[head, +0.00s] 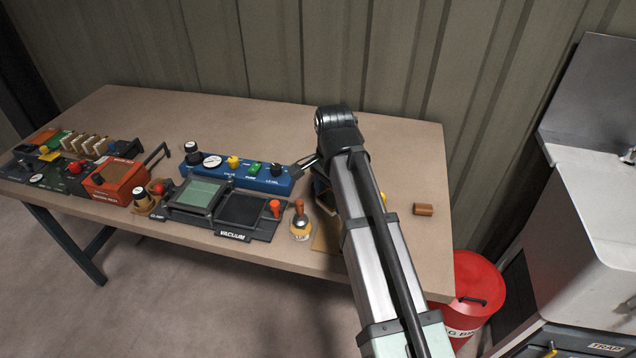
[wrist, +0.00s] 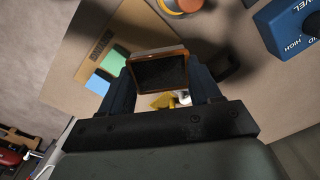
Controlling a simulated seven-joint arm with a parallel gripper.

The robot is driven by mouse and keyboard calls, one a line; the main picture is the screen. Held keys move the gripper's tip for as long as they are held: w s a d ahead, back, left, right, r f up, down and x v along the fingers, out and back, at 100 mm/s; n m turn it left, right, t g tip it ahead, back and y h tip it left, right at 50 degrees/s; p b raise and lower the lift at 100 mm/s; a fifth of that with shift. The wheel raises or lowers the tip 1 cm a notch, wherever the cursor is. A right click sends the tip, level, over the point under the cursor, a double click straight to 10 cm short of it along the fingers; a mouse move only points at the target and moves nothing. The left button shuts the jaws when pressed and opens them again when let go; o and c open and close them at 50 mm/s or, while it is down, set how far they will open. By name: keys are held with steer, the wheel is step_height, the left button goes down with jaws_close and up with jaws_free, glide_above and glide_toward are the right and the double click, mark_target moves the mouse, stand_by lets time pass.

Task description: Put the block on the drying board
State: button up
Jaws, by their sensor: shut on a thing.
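My gripper (wrist: 162,88) is shut on a block (wrist: 160,70) with orange-brown edges and a dark face, held between the two dark blue fingers. In the head view my arm hides most of the gripper and block. A flat tan board (head: 325,238), probably the drying board, lies near the table's front edge, partly hidden by my arm. In the wrist view a tan board with a dark label (wrist: 101,43) lies to the left of the block, with green and light blue patches beside it. The block appears apart from it.
A glue pot (head: 300,228) stands left of the board, next to the vacuum unit (head: 243,210). A blue control panel (head: 237,172) lies behind. A small brown piece (head: 424,209) lies right of my arm. A red bin (head: 480,290) stands beyond the table's right end.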

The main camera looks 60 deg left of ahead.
mark_target(331, 234)
steer(key=d+m, duration=0.1)
steer(key=m, duration=0.1)
steer(key=shift+s+d+f+m, duration=0.2)
steer(key=shift+s+d+m, duration=0.15)
steer(key=shift+d+m, duration=0.25)
steer(key=shift+m, duration=0.5)
steer(key=m, duration=0.6)
steer(key=shift+s+d+f+m, duration=0.1)
steer(key=shift+m, duration=0.3)
steer(key=shift+f, duration=0.2)
steer(key=shift+f, duration=3)
steer(key=shift+f, duration=0.5)
steer(key=o, duration=1)
steer(key=shift+o, duration=0.2)
